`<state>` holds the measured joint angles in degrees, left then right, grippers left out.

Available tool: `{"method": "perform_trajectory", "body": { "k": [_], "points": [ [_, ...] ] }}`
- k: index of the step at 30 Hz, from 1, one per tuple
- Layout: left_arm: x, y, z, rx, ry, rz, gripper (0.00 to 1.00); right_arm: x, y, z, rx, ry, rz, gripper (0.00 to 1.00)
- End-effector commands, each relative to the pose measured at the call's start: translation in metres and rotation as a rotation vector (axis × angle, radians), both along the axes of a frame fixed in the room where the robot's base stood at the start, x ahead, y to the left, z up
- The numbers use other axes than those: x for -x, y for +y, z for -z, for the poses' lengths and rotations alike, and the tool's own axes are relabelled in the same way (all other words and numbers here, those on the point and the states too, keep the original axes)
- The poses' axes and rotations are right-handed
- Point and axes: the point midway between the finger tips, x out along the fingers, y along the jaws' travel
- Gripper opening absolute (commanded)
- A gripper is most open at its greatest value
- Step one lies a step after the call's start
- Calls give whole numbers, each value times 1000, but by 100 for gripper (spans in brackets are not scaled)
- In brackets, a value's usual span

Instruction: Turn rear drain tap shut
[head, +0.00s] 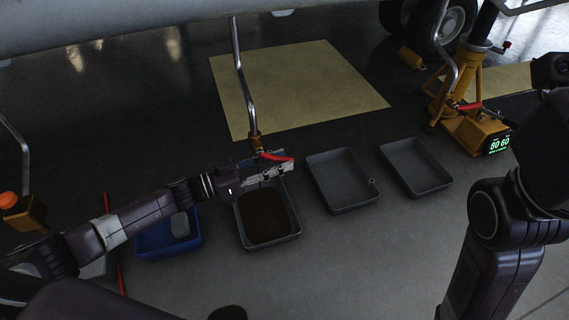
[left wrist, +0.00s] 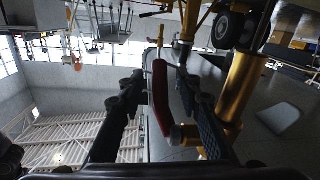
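A brass drain tap (head: 255,142) hangs at the lower end of a bent metal pipe (head: 240,75). Its red lever (head: 277,157) points to the right, crosswise to the pipe. My left gripper (head: 277,170) is at the lever. In the left wrist view the red lever (left wrist: 161,98) lies between the two fingers of my left gripper (left wrist: 163,90), with gaps beside it, so the gripper is open around it. The brass body (left wrist: 183,135) shows by the right finger. A second red lever (head: 469,106) is at another pipe on the right.
A grey tray (head: 241,232) with dark liquid stands below the tap. Two empty grey trays (head: 345,180) (head: 418,168) are to its right, a blue tray (head: 164,250) to its left. A yellow jack (head: 478,128) with a green display stands at right.

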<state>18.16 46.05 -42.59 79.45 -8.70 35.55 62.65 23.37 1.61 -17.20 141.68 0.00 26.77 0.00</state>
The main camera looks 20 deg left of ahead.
Motion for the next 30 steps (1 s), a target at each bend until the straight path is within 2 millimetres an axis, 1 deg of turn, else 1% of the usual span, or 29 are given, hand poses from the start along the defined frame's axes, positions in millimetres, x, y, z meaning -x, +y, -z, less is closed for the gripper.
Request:
{"method": "perform_trajectory", "body": {
  "k": [1,6,14,21,23,30],
  "points": [
    [-4,-5,2,1,-2,2,32,3,0,2,0,-11,0,40],
    [-11,-12,0,1,-1,0,32,8,1,-2,1,-25,1,40],
    [-11,-13,-1,0,0,0,32,8,1,-3,2,-25,1,40],
    [-11,-13,0,0,0,0,5,8,1,-3,2,-25,1,40],
    [-11,-13,0,0,0,-1,0,8,1,-3,2,-25,1,40],
    [-11,-13,0,0,0,-1,0,8,1,-3,2,-25,1,40]
  ]
}}
